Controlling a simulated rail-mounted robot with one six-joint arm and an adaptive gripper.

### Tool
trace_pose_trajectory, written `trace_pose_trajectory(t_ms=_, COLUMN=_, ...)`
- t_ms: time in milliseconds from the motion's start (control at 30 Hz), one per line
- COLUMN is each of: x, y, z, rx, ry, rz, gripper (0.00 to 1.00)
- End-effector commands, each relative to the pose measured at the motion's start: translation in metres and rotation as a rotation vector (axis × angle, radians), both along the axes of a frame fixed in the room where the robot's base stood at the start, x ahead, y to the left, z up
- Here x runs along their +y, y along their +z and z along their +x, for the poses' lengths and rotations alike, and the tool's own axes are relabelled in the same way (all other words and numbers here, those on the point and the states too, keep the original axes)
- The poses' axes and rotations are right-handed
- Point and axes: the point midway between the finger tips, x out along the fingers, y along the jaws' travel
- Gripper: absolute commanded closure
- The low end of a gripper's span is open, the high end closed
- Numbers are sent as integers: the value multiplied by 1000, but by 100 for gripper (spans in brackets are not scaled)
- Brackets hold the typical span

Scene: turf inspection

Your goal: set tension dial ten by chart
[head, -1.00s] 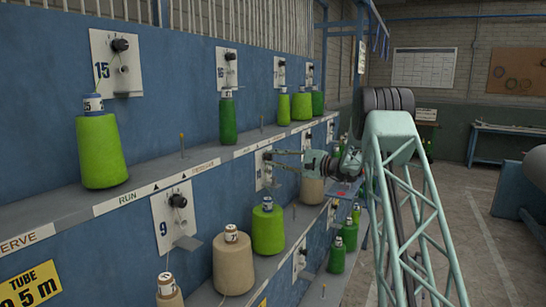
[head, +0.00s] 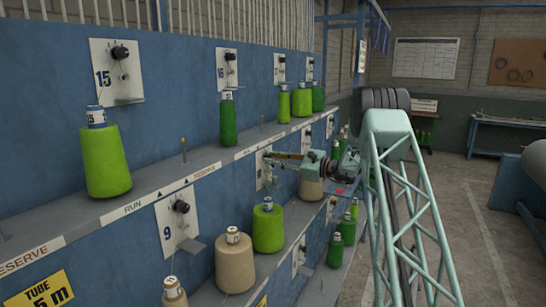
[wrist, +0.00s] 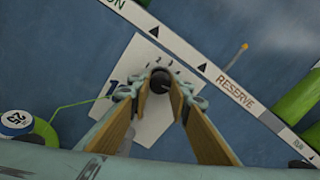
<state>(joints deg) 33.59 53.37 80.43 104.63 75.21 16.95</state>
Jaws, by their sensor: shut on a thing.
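The tension dial (wrist: 160,80) is a dark round knob on a white plate (wrist: 145,110) on the blue panel. Small scale marks show above the knob, and a "1" shows at the plate's left; the rest of its number is hidden. My gripper (wrist: 162,90) is shut on the knob, one tan-padded finger on each side. In the head view my gripper (head: 268,157) reaches left to the plate (head: 262,170), and the knob is hidden there. A white gridded chart (head: 425,58) hangs on the back wall, too small to read.
Dial plates 15 (head: 117,72) and 9 (head: 177,218) are on the same panel. Green cones (head: 105,160) and a beige cone (head: 235,265) stand on the shelves. A green cone also stands at the wrist view's right edge (wrist: 300,95). The floor aisle (head: 470,220) at right is clear.

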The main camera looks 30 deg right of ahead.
Motion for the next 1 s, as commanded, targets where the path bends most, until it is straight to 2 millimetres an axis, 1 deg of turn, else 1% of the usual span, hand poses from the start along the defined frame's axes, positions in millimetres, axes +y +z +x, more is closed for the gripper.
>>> trace_pose_trajectory(t_ms=233, x=0, y=-1, z=0, rx=32, ry=0, rz=44, gripper=92)
trace_pose_trajectory(t_ms=600, x=0, y=-1, z=0, rx=34, ry=0, rz=47, gripper=92)
trace_pose_trajectory(t_ms=633, x=0, y=-1, z=0, rx=34, ry=0, rz=47, gripper=80)
trace_pose_trajectory(t_ms=767, x=0, y=-1, z=0, rx=34, ry=0, rz=47, gripper=69)
trace_pose_trajectory(t_ms=1000, x=0, y=0, z=0, rx=33, ry=0, rz=46, gripper=68)
